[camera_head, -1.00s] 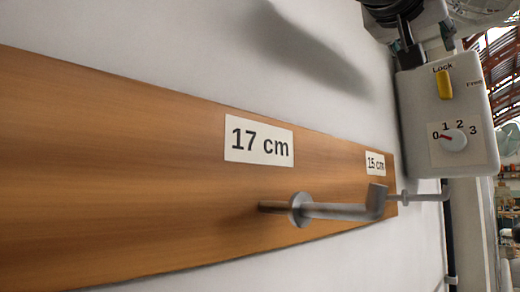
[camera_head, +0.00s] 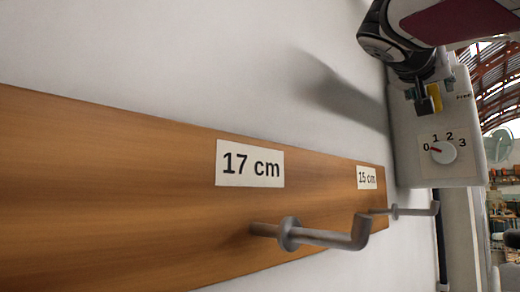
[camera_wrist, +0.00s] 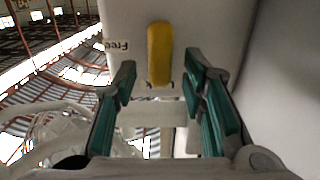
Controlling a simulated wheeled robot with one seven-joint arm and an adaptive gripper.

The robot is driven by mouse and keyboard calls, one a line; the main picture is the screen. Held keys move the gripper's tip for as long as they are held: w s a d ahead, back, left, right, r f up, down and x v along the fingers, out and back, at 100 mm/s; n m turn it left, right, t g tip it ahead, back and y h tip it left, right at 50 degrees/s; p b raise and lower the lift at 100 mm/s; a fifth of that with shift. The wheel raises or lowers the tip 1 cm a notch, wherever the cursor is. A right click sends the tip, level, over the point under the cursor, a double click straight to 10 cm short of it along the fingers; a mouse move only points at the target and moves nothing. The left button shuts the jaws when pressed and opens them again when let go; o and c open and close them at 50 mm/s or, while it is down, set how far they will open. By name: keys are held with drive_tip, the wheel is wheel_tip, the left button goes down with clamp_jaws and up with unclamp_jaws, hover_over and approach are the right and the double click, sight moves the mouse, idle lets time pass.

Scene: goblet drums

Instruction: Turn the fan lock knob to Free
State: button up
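The yellow lock knob (camera_head: 436,97) is on the white fan control box (camera_head: 466,118), partly hidden behind my gripper (camera_head: 424,103) in the head view. The "Free" label is visible to its right; the "Lock" label is hidden. In the wrist view the yellow knob (camera_wrist: 160,53) stands ahead of my gripper (camera_wrist: 160,82), with the "Free" label to its left, upside down. My gripper is open, its two green-padded fingers apart with the knob between their lines. I cannot tell whether the fingertips reach around the knob.
A white speed dial (camera_head: 443,152) marked 0 to 3 is below the knob, its red pointer near 0. A wooden board (camera_head: 130,190) with metal hooks (camera_head: 318,236) and labels runs along the wall to the left. The wall (camera_head: 200,60) above the board is clear.

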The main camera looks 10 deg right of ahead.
clamp_jaws()
drive_tip(key=n, duration=0.4)
drive_tip(key=shift+w+a+f+n, duration=0.1)
drive_tip(key=shift+w+a+n, duration=0.1)
drive_tip(key=shift+w+n, duration=0.1)
drive_tip(key=shift+w+a+f+n+p, duration=0.1)
drive_tip(key=shift+f+n+p, duration=0.3)
drive_tip(key=shift+n, duration=1.85)
drive_tip(key=shift+w+a+f+n+p, duration=0.1)
drive_tip(key=shift+n+p, duration=0.55)
drive_tip(key=shift+n, duration=1.55)
drive_tip(key=shift+w+a+f+n+p, duration=0.15)
drive_tip(key=shift+n+p, duration=0.35)
drive_tip(key=shift+n, duration=1.75)
drive_tip(key=shift+f, duration=0.1)
